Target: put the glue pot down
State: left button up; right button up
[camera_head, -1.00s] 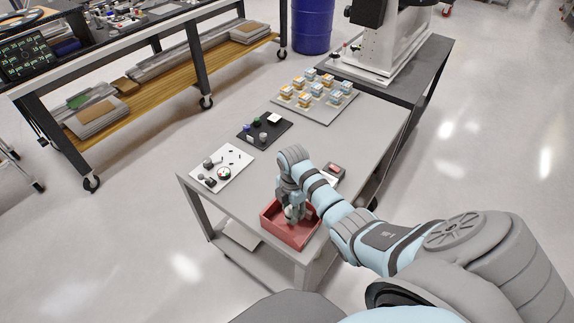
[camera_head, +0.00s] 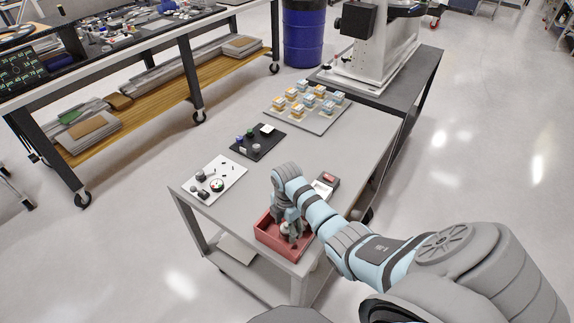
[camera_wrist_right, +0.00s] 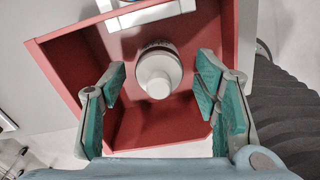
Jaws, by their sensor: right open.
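The glue pot, a small white round pot (camera_wrist_right: 158,68), is in the red tray (camera_wrist_right: 185,130) in the right wrist view. In the head view the red tray (camera_head: 268,238) sits at the near corner of the grey table, and the pot is mostly hidden by my gripper. My right gripper (camera_head: 290,226) reaches down into the tray. In the right wrist view the teal pads of my right gripper (camera_wrist_right: 163,76) stand apart on either side of the pot, with gaps to it. My left gripper is in neither view.
A white board with small parts (camera_head: 214,181), a black mat with small items (camera_head: 257,142) and a grey plate of several small boxes (camera_head: 309,107) lie on the table. The table's middle is clear.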

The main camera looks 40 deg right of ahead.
notch_tip(320, 180, up, 12)
jog(key=p, duration=0.1)
jog(key=shift+p, duration=0.3)
jog(key=shift+f, duration=0.15)
